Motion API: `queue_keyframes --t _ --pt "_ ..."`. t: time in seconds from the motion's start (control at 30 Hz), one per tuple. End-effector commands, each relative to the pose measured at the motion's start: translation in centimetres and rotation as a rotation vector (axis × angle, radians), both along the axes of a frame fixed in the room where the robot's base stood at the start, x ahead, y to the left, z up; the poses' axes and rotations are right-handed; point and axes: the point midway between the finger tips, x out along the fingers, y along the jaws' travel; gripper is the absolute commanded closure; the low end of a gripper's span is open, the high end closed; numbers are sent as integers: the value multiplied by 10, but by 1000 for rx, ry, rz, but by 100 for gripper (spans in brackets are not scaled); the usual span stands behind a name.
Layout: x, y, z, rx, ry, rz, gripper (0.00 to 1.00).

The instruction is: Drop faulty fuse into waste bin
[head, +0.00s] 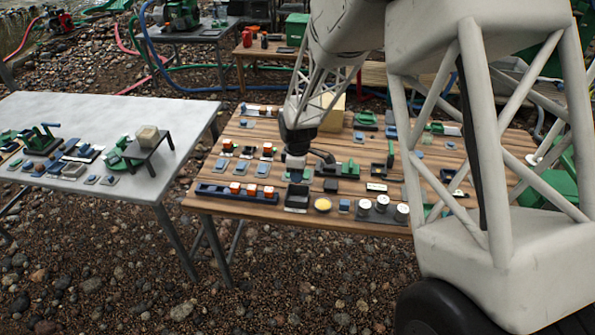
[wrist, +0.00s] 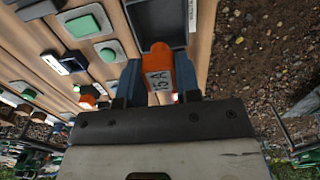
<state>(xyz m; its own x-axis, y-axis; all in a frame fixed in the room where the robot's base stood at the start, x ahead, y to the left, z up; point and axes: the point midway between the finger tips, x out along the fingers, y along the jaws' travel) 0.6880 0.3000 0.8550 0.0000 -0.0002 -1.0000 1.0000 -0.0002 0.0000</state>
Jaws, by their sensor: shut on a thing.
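The faulty fuse (wrist: 158,62) is an orange block with a white label that reads something like 15 A, seen in the wrist view. My gripper (wrist: 158,82) is shut on it, with a blue-grey finger on each side. In the head view my gripper (head: 296,163) is low over the wooden table, and the fuse cannot be made out there. A dark grey open box, which looks like the waste bin (head: 296,209), stands near the table's front edge, in front of my gripper. In the wrist view this bin (wrist: 151,12) shows just beyond the fuse.
The wooden table (head: 390,228) is crowded with small parts. A long blue rail with orange blocks (head: 236,194) is left of the bin. A yellow button (head: 323,204) and white-faced gauges (head: 382,204) are to its right. A grey table (head: 85,112) stands apart at left.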

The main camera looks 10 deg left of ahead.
Motion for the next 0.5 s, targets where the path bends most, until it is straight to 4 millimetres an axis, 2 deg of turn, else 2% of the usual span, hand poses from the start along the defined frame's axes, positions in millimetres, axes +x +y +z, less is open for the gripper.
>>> queue_keyframes --t 0.5 --pt "0 0 -32 0 -1 0 91"
